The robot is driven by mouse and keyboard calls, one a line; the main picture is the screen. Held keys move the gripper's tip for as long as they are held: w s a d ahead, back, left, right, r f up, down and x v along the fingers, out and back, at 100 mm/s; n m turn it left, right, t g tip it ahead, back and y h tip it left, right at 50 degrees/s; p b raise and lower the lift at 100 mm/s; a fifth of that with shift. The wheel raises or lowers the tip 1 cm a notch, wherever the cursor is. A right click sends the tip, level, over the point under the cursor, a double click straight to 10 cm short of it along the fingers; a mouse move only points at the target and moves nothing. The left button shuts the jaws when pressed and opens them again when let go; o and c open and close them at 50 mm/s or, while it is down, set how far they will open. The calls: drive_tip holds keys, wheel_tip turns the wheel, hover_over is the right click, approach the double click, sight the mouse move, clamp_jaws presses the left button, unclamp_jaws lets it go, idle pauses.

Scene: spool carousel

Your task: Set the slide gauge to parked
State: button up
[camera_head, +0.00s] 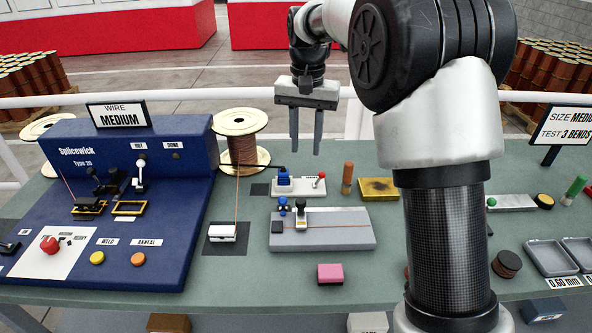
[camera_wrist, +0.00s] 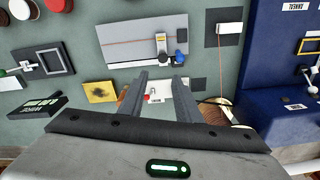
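A grey plate (camera_head: 350,235) with a thin red line along it lies on the bench and looks like the slide gauge. A small white-and-black slider block (camera_head: 301,212) sits near its left end, with a blue knob (camera_head: 283,206) beside it. In the wrist view the plate (camera_wrist: 125,53) lies beyond my fingers, its slider (camera_wrist: 161,46) at the right end near the blue knob (camera_wrist: 180,58). I cannot read any parked mark. My gripper (camera_head: 305,148) hangs above the back of the bench, fingers apart and empty. Its fingers (camera_wrist: 160,80) point toward the plate, not touching it.
Behind the plate stand a small white base with blue and red knobs (camera_head: 313,190), an orange cylinder (camera_head: 348,178) and a yellow pad (camera_head: 378,188). A wire spool (camera_head: 241,122) and the blue Splicewick machine (camera_head: 190,215) are left. A pink block (camera_head: 330,273) lies in front.

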sight(301, 201)
drive_tip(key=f, duration=1.2)
drive_tip(key=w+a+f, duration=0.1)
drive_tip(key=f, duration=0.6)
drive_tip(key=shift+d, duration=0.1)
clamp_jaws()
